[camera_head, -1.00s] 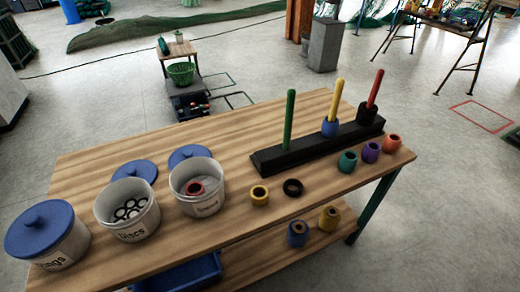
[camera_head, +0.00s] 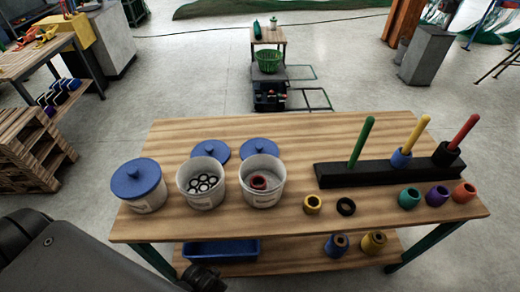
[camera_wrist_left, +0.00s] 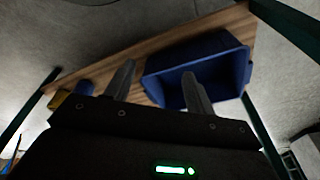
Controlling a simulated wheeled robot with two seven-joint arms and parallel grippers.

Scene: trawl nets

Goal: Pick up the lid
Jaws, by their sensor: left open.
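Three blue lids are in the head view. One lid (camera_head: 137,178) sits on the left white bucket (camera_head: 152,201). A second lid (camera_head: 212,149) and a third lid (camera_head: 259,149) lie on the table behind the middle bucket (camera_head: 205,197) and the right bucket (camera_head: 264,192), which are uncovered. My left arm comes in at the lower left of the head view. My left gripper (camera_wrist_left: 158,84) is open and empty in the left wrist view, with the table's lower shelf and a blue bin (camera_wrist_left: 206,68) beyond its fingers. My right gripper is not in view.
The wooden table (camera_head: 300,227) also holds a black peg stand (camera_head: 385,172) and several coloured rings at the right. The blue bin (camera_head: 222,251) stands on the lower shelf (camera_head: 290,258). Wooden pallets (camera_head: 30,150) stand at the left.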

